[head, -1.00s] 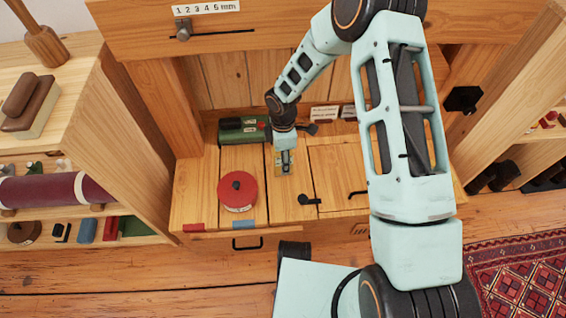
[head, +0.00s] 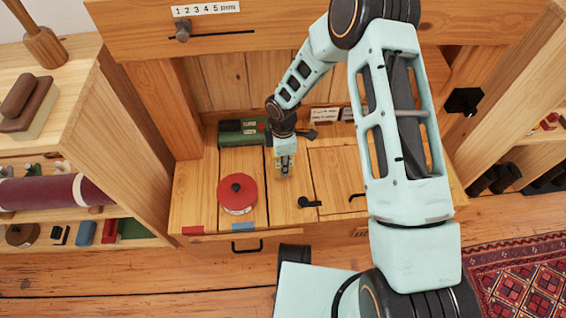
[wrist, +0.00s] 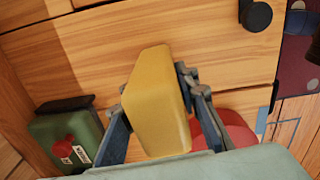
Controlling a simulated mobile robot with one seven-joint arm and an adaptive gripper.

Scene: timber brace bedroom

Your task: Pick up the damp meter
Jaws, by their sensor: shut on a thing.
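The damp meter (wrist: 158,100) is a yellow, block-shaped thing in the wrist view, where it shows tilted and large. My gripper (wrist: 157,90) is shut on it, with one finger on each side of its body. In the head view, my gripper (head: 284,164) points down over the wooden worktop, and hides most of the damp meter. I cannot tell from these frames how far the damp meter is above the wood.
A green box (head: 242,131) with a red knob stands behind and left of my gripper, also in the wrist view (wrist: 62,140). A red round disc (head: 237,190) lies to the front left. A small black latch (head: 309,202) is at the front right.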

